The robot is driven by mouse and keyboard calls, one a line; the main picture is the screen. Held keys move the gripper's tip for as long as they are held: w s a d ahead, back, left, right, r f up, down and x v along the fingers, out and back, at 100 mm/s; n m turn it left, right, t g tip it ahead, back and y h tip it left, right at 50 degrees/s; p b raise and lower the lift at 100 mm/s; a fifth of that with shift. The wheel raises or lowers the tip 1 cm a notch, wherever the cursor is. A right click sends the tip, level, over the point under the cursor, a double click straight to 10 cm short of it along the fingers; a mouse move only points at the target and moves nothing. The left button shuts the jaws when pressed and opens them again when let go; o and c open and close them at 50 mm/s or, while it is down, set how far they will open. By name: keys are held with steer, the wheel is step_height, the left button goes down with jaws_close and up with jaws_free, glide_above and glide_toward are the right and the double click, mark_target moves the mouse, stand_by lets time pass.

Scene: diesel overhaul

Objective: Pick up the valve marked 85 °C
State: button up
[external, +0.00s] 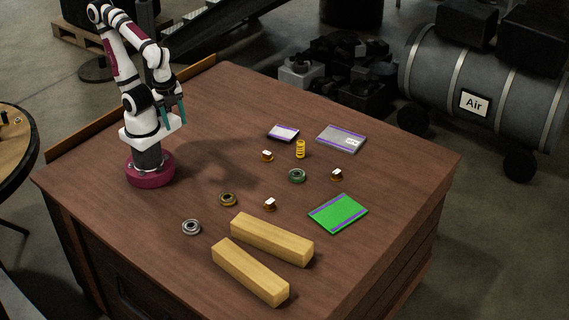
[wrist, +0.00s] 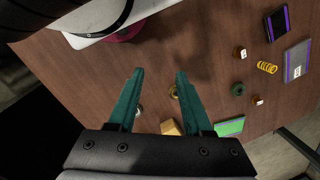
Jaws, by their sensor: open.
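Three small brassy-brown pieces with white labels, likely the valves, stand on the wooden table in the external view: one at the back (external: 267,155), one at the right (external: 336,175) and one nearer the front (external: 270,204). Their markings are too small to read, so I cannot tell which is 85 °C. Two such pieces show in the wrist view, one higher up (wrist: 240,52) and one lower (wrist: 258,100); the third is not made out there. My gripper (external: 172,115) is raised near my base, well left of them. Its teal fingers (wrist: 160,72) are apart and empty.
A yellow spring (external: 300,149) and a green ring (external: 297,176) stand among the labelled pieces. Two rings (external: 228,199) (external: 191,227) and two wooden blocks (external: 271,239) (external: 249,272) lie in front. A green card (external: 338,213) and two purple-edged items (external: 283,133) (external: 341,139) lie flat.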

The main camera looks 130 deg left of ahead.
steer(key=o, duration=0.4)
